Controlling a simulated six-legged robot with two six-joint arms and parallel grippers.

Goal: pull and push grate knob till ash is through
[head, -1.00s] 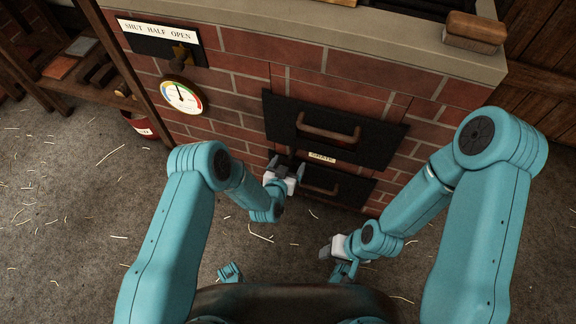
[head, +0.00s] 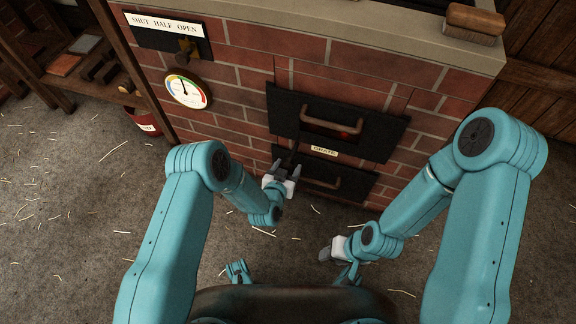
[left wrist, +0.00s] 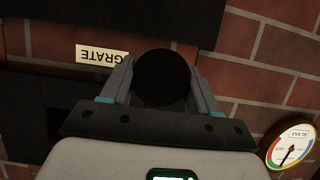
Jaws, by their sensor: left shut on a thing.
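The grate knob (left wrist: 163,80) is a round black ball between the fingers of my left gripper (left wrist: 160,92) in the left wrist view. The gripper is shut on it. In the head view my left gripper (head: 284,171) is in front of the brick stove, and a dark rod (head: 295,152) runs from it toward the stove front. The GRATE label (head: 324,151) is just right of the rod. My right gripper (head: 328,252) hangs low, apart from the stove; its jaw opening is unclear. No ash is visible.
A black upper door (head: 384,139) with a handle is above the label, and a lower door (head: 352,181) is below. A round gauge (head: 188,91) and a SHUT HALF OPEN plate (head: 165,22) are at left. A brush (head: 474,24) lies on the ledge. Straw litters the floor.

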